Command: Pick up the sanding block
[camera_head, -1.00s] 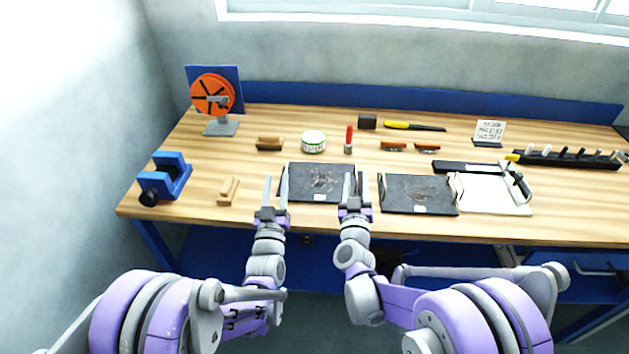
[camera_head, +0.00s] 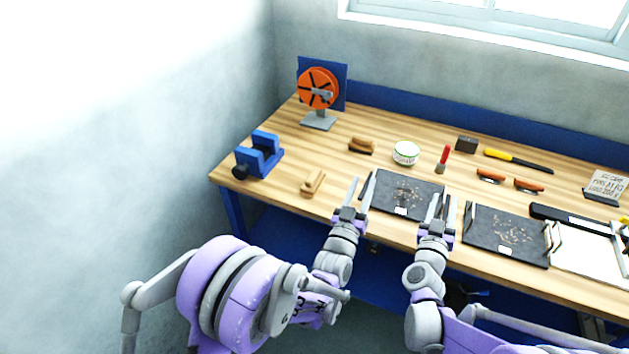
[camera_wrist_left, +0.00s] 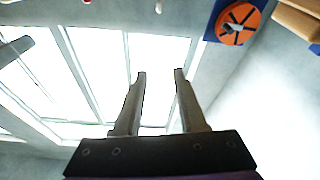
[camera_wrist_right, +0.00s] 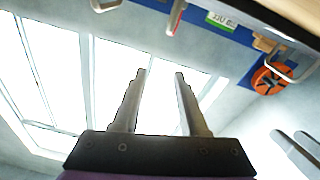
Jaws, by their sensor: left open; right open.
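Two wooden blocks on the bench could be the sanding block; I cannot tell for certain which. One is a pale wooden block with a raised grip (camera_head: 312,183), near the front left edge. The other is a brown block with a dark underside (camera_head: 361,146), further back. My left gripper (camera_head: 363,178) is open and empty, at the left edge of a black mat, right of the pale block and apart from it. My right gripper (camera_head: 442,196) is open and empty, by the right edge of the same mat. Neither block is between any fingers.
A blue vise (camera_head: 260,157) and an orange disc on a stand (camera_head: 318,90) are at the left. Black mats (camera_head: 506,234), a white-green tin (camera_head: 405,153), a red-handled tool (camera_head: 443,158) and a dark block (camera_head: 466,144) stand to the right. Bare wood surrounds the pale block.

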